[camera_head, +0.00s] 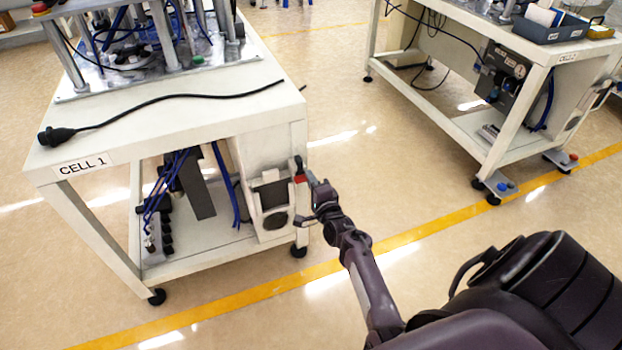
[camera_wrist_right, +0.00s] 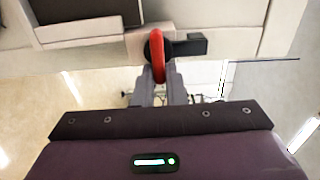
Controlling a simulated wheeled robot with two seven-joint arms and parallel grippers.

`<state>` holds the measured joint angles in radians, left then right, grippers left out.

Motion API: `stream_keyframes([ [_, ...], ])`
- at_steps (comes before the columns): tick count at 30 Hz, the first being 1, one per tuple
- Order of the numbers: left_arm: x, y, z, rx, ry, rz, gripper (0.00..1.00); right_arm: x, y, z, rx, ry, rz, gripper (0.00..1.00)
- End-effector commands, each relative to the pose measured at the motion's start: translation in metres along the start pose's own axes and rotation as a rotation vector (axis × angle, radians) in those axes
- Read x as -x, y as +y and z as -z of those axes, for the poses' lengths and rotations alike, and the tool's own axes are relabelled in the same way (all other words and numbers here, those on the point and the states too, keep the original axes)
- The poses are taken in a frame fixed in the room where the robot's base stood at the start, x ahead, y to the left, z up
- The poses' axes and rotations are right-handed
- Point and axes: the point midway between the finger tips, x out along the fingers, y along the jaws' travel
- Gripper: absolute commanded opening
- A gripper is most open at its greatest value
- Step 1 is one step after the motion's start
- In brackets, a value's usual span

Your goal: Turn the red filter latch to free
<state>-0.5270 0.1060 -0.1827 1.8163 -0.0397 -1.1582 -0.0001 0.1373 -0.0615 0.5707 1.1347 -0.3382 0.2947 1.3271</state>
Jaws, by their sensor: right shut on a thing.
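The red filter latch (camera_wrist_right: 157,55) shows in the right wrist view as a red loop in front of a dark round hub with a black block beside it. In the head view the red latch (camera_head: 300,179) is a small red spot on the side of the white filter housing (camera_head: 253,202) under the CELL 1 table. My right gripper (camera_wrist_right: 160,88) is shut on the red latch, its two fingers on either side of the lower part of the loop. In the head view my right gripper (camera_head: 308,196) reaches the housing from the right. My left gripper is not in view.
The CELL 1 table (camera_head: 200,112) stands at left with a black cable and plug (camera_head: 58,135) on its top. The CELL 2 table (camera_head: 487,130) stands at upper right. Open floor with a yellow line (camera_head: 420,230) lies between and in front of them.

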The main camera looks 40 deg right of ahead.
Motion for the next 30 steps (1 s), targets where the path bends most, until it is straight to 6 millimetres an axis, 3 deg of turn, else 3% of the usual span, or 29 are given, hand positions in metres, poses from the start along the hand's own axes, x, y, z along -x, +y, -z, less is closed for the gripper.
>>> stream_keyframes([
  [16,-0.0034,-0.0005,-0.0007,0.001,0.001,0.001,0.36,0.0004,0.0015,0.0001,-0.027,0.0,-0.002,0.0],
  [17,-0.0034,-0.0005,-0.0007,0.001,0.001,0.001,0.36,0.0004,0.0015,0.0001,-0.027,0.0,-0.002,0.12],
  [21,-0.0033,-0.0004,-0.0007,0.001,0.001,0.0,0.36,0.0003,0.0013,0.0001,-0.026,0.0,-0.002,0.31],
  [30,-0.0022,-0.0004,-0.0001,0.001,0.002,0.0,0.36,0.0011,0.0008,0.0001,-0.025,0.0,-0.001,0.33],
])
